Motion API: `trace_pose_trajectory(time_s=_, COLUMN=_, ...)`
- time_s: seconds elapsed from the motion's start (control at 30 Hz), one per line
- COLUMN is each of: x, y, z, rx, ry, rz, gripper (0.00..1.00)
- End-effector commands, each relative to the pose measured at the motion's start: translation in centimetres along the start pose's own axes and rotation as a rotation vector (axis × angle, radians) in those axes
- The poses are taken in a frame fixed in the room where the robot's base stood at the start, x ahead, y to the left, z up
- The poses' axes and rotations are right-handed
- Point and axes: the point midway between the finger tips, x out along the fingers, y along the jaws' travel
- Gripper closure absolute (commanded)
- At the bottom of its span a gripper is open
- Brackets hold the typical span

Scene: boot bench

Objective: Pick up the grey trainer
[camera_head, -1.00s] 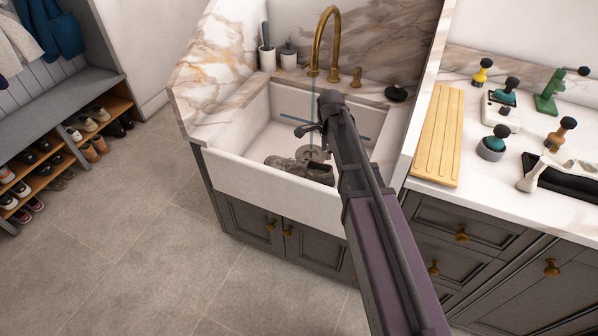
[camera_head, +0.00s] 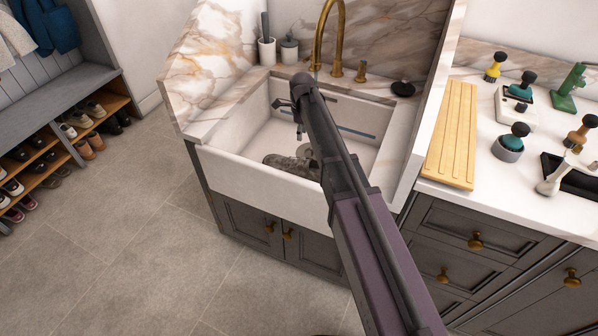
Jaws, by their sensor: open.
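The grey trainer (camera_head: 287,163) lies in the white sink (camera_head: 258,190), near its front wall. Its right end is hidden behind my arm. My gripper (camera_head: 290,112) is open and empty. In the picture it shows above the trainer, apart from it, over the back part of the sink basin. Its exact height over the basin is hard to tell.
A brass tap (camera_head: 330,35) rises behind the sink. A wooden draining board (camera_head: 452,135) lies on the right counter, beside several brushes and tools. A shoe bench (camera_head: 40,130) stands at the far left. The floor (camera_head: 130,230) between is clear.

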Motion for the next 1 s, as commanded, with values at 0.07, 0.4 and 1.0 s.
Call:
trace_pose_trajectory(time_s=0.07, x=0.2, y=0.0, z=0.0, rx=0.000, ry=0.000, rz=0.000, gripper=0.54)
trace_pose_trajectory(time_s=0.4, x=2.3, y=-0.1, z=-0.1, rx=0.000, ry=0.000, rz=0.000, gripper=0.54)
trace_pose_trajectory(time_s=1.0, x=6.9, y=-0.1, z=-0.1, rx=0.001, ry=0.000, rz=0.000, gripper=0.54)
